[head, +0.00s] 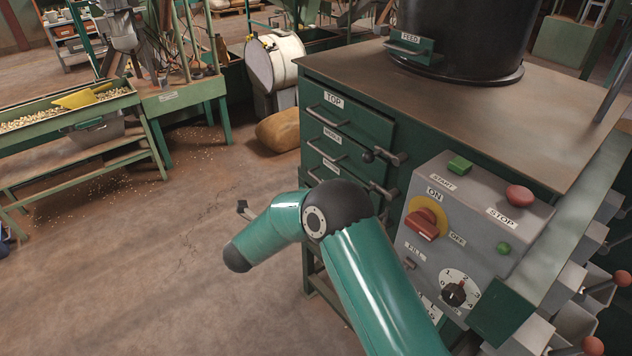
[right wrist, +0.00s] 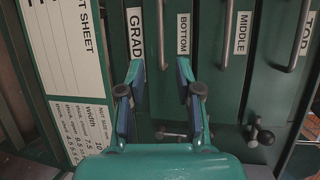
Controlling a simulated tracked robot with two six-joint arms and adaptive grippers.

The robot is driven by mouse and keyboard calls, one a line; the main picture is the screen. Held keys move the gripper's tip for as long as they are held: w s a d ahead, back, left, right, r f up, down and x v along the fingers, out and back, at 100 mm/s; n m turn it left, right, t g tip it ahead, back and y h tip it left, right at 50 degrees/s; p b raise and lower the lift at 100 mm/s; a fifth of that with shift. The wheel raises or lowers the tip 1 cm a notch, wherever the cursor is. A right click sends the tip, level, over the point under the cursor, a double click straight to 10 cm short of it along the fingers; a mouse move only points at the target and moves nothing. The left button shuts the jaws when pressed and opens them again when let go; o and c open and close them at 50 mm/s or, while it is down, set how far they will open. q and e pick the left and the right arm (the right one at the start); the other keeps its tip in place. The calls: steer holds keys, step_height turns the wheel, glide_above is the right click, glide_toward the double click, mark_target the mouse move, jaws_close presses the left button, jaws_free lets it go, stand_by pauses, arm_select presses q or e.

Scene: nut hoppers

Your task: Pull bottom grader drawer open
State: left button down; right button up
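The green grader cabinet has stacked drawers labelled TOP (head: 345,118) and MIDDLE in the head view. My right arm covers the lower part. In the right wrist view the cabinet front appears turned sideways. The bottom drawer's label (right wrist: 183,34) and its bar handle (right wrist: 160,35) are in the middle there. My right gripper (right wrist: 160,66) is open, with its fingertips on either side of the handle's line in the picture. The handle looks beyond the tips, and I see no contact. The bottom drawer looks shut. My left gripper is not in view.
Latch levers with dark knobs (head: 368,156) stick out beside the drawers. A grey control box (head: 470,240) stands right of them. A tan sack (head: 279,130) and a white drum (head: 275,62) are behind.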

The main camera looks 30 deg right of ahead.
steer(key=p+x, duration=0.2)
steer(key=x, duration=0.9)
steer(key=shift+w+d+f, duration=0.1)
steer(key=shift+w+d, duration=0.1)
steer(key=shift+d, duration=0.15)
jaws_close()
